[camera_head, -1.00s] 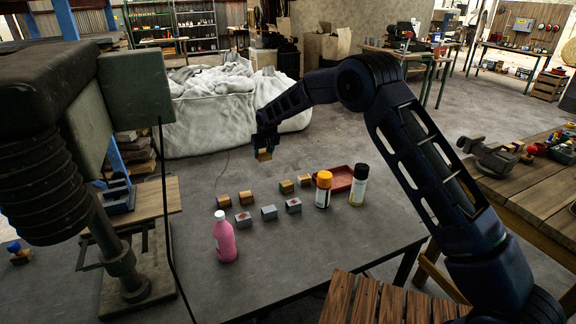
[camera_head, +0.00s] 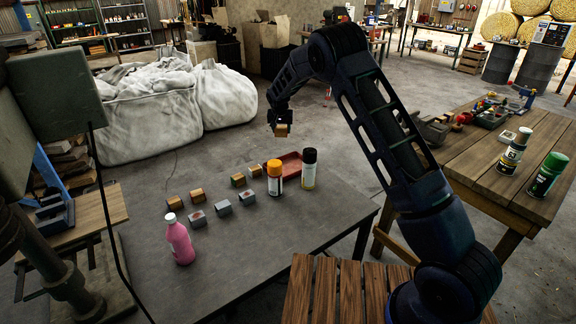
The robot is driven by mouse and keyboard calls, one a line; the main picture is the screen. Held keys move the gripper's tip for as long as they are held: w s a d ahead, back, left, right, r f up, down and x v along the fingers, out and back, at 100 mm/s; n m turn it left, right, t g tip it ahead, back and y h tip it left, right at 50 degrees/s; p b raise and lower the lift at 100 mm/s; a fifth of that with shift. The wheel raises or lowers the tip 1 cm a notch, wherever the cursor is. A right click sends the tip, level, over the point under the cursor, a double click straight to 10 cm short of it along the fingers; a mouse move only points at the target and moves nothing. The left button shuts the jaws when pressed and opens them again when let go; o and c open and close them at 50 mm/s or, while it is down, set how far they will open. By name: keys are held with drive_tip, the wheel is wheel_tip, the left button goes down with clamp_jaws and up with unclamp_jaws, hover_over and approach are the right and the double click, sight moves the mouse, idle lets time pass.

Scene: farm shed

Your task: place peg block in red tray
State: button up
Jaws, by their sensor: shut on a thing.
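My gripper (camera_head: 281,121) is shut on a small wooden peg block (camera_head: 282,131). It holds the block in the air, and in the picture the block shows just above the red tray (camera_head: 291,160). The tray lies at the far right of the grey table (camera_head: 250,262). An orange-capped bottle (camera_head: 274,180) and a black-capped can (camera_head: 309,170) stand in front of the tray and hide part of it. The part of the tray floor that shows looks empty.
Several wooden blocks (camera_head: 197,195) and grey blocks (camera_head: 223,207) lie in rows left of the tray. A pink bottle (camera_head: 180,242) stands near the front left. A wooden slatted surface (camera_head: 335,292) adjoins the front right. The table's front middle is clear.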

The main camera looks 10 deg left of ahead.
drive_tip(key=d, duration=0.1)
drive_tip(key=w+d, duration=0.1)
drive_tip(key=shift+w+d+r+m, duration=0.1)
drive_tip(key=shift+d+m, duration=0.2)
approach(289, 167)
drive_tip(key=x, duration=0.5)
drive_tip(key=shift+w+a+f, duration=0.15)
drive_tip(key=shift+a+f, duration=0.05)
drive_tip(key=shift+a, duration=0.05)
drive_tip(key=shift+f, duration=0.1)
drive_tip(key=o, duration=1)
